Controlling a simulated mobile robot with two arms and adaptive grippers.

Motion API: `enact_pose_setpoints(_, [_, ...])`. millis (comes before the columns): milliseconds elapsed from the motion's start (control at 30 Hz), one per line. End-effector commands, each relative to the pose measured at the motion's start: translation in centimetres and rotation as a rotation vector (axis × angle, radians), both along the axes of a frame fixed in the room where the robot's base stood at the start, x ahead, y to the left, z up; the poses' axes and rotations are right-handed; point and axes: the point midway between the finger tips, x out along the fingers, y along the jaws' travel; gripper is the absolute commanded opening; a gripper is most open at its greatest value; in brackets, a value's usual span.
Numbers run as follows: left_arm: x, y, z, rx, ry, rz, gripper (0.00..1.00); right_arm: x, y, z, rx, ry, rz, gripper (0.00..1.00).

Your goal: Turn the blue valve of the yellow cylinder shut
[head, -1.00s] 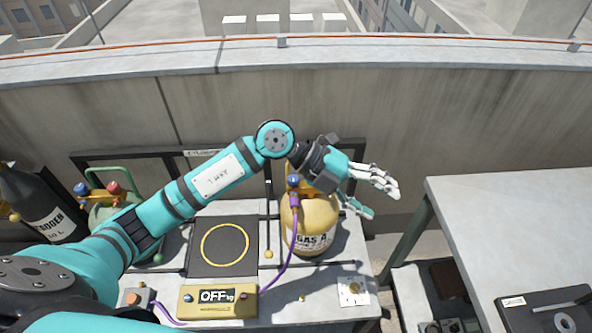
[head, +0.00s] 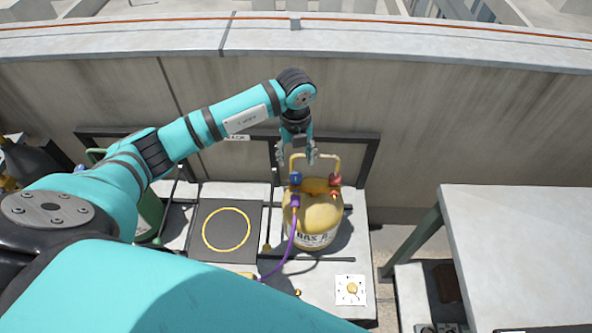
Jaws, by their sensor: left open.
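The yellow cylinder (head: 326,219) stands upright on the white bench, with a yellow handle frame (head: 323,160) on top. Its blue valve (head: 295,179) sits at the top left and a red valve (head: 335,180) at the top right. A purple hose (head: 291,237) runs down from a purple fitting below the blue valve. My left gripper (head: 297,156) is open and points down just above and behind the blue valve. It looks empty, and I cannot tell whether a finger touches the handle frame. My right gripper is not in view.
A black pad with a yellow ring (head: 226,229) lies left of the cylinder. A green cylinder (head: 149,214) stands farther left, partly behind my arm. A white plate with a brass knob (head: 352,290) is at the front right. A grey table (head: 520,240) stands to the right.

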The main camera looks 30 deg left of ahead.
Motion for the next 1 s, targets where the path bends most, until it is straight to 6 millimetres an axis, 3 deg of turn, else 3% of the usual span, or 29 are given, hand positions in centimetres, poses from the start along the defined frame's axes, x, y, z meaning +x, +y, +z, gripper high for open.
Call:
enact_pose_setpoints(200, [-0.1, -0.1, -4.6, -0.001, 0.006, 0.001, 0.57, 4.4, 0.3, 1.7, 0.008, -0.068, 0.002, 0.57])
enact_pose_setpoints(300, [-0.1, -0.1, -6.3, -0.001, 0.003, 0.0, 0.57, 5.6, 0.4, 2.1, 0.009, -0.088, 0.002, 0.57])
enact_pose_setpoints(533, [0.0, 0.0, -8.5, -0.001, 0.0, -0.001, 0.57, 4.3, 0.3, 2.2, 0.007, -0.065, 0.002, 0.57])
enact_pose_setpoints(700, [0.0, -0.1, -8.9, -0.001, -0.001, -0.001, 0.57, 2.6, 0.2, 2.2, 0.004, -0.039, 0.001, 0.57])
enact_pose_setpoints(833, [0.0, -0.1, -8.9, -0.001, -0.001, -0.001, 0.57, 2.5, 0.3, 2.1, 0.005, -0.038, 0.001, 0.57])
enact_pose_setpoints(1000, [0.0, -0.1, -8.8, -0.001, 0.0, -0.001, 0.37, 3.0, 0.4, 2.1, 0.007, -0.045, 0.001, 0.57])
